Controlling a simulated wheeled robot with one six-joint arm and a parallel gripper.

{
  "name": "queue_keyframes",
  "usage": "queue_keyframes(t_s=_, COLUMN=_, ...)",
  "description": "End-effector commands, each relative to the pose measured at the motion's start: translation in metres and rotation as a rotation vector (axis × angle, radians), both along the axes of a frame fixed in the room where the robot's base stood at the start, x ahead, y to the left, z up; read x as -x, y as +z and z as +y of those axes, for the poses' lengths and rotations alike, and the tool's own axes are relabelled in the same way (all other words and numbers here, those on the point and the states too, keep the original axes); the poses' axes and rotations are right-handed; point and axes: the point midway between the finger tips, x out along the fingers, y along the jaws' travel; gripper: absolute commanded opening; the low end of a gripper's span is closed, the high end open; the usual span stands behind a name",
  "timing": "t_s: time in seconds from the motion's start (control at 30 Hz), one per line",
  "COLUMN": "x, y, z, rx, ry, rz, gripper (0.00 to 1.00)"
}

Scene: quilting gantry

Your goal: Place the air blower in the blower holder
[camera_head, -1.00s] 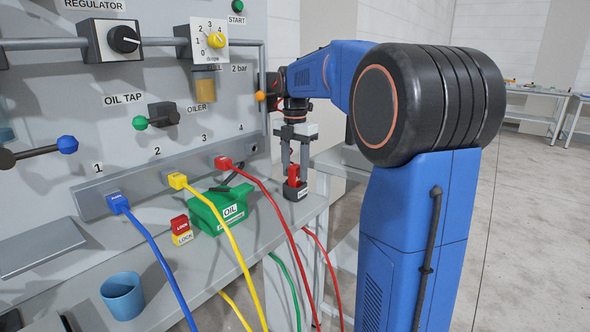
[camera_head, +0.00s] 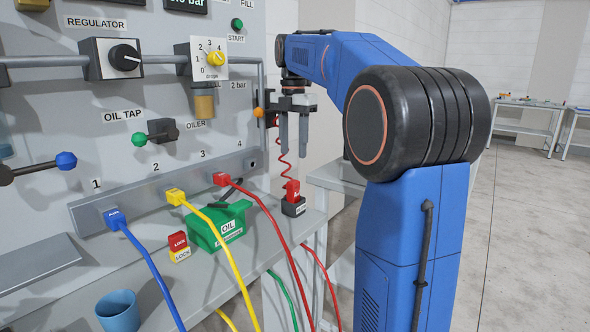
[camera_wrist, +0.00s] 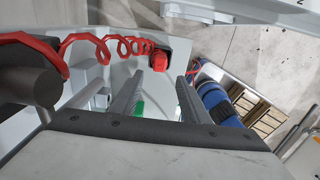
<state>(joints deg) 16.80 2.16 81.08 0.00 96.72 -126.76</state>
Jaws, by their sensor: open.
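The red air blower (camera_head: 292,187) stands upright in the black blower holder (camera_head: 293,208) at the right end of the bench shelf. A red coiled hose (camera_head: 283,165) rises from it. My gripper (camera_head: 293,151) is open and empty above the blower, with its fingers pointing down and apart from it. In the wrist view the blower (camera_wrist: 159,60) shows beyond the open fingers of my gripper (camera_wrist: 158,100), and its hose (camera_wrist: 92,44) runs to the left. The holder's dark block (camera_wrist: 181,47) shows beside it; its lower part is hidden.
Blue, yellow and red cables (camera_head: 275,222) hang from the numbered port strip (camera_head: 140,190). A blue cup (camera_head: 118,310) stands at front left.

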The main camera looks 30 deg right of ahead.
Motion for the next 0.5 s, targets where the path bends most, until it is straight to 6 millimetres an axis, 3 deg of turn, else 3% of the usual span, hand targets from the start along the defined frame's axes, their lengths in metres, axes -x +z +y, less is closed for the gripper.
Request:
queue_keyframes(t_s=0.27, x=0.004, y=0.001, z=0.003, rx=0.002, ry=-0.021, rz=-0.004, gripper=0.42)
queue_keyframes(t_s=0.37, x=0.016, y=-0.003, z=0.014, rx=0.004, ry=-0.091, rz=-0.02, gripper=0.42)
queue_keyframes(t_s=0.5, x=0.047, y=-0.016, z=0.038, rx=0.007, ry=-0.284, rz=-0.063, gripper=0.42)
